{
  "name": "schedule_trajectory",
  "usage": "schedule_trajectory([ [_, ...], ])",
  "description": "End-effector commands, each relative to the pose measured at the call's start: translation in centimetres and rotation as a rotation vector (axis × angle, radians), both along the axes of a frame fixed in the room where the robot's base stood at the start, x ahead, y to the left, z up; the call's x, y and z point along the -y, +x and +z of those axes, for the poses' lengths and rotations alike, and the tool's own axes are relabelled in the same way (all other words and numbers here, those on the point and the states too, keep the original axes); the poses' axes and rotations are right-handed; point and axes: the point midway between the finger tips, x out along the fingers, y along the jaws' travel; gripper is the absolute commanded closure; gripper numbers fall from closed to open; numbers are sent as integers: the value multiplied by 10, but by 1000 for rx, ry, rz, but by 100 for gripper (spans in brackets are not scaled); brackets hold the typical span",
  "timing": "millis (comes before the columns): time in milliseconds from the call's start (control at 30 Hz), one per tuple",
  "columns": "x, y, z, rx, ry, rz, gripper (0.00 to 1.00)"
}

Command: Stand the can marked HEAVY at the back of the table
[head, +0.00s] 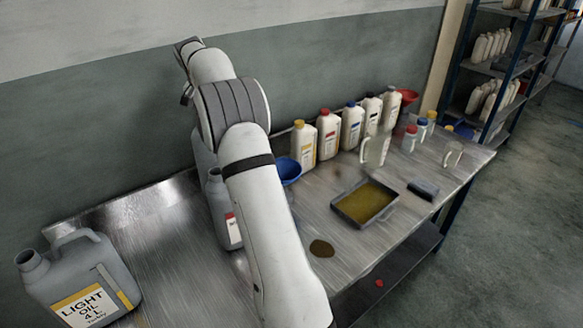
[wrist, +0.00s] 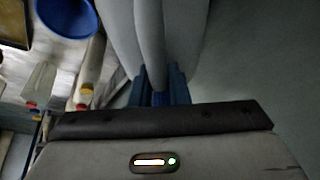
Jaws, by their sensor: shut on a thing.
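My gripper (wrist: 159,85) shows in the wrist view with its blue fingers shut on the handle of a grey can (wrist: 150,30). The can fills the upper middle of that view, and its label cannot be seen. In the head view my arm hides the gripper. Grey can parts (head: 216,196) show beside and behind the arm at the back of the table; their label is hidden, so I cannot read HEAVY anywhere. Whether the held can touches the table (head: 150,215) is unclear. Another grey can (head: 85,285), labelled LIGHT OIL, stands at the left front.
A small red-capped bottle (head: 232,229) stands left of my arm. A blue funnel (head: 287,170) and a row of white bottles (head: 328,135) stand to its right. An oil tray (head: 366,203) and a dark spill (head: 321,248) lie nearer. The table's back left is clear.

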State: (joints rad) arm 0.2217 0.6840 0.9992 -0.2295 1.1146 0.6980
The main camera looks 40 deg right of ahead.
Motion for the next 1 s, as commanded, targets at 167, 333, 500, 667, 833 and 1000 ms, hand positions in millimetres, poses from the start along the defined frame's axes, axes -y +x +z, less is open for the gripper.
schedule_trajectory([
  [167,-18,1,1,-7,-21,45,100],
  [333,-19,1,-19,-12,-23,48,100],
  [500,-19,1,-43,-11,-23,49,100],
  [667,-19,2,-54,-9,-23,48,100],
  [833,-19,2,-62,-9,-23,48,100],
  [1000,-19,1,-79,-12,-23,49,100],
])
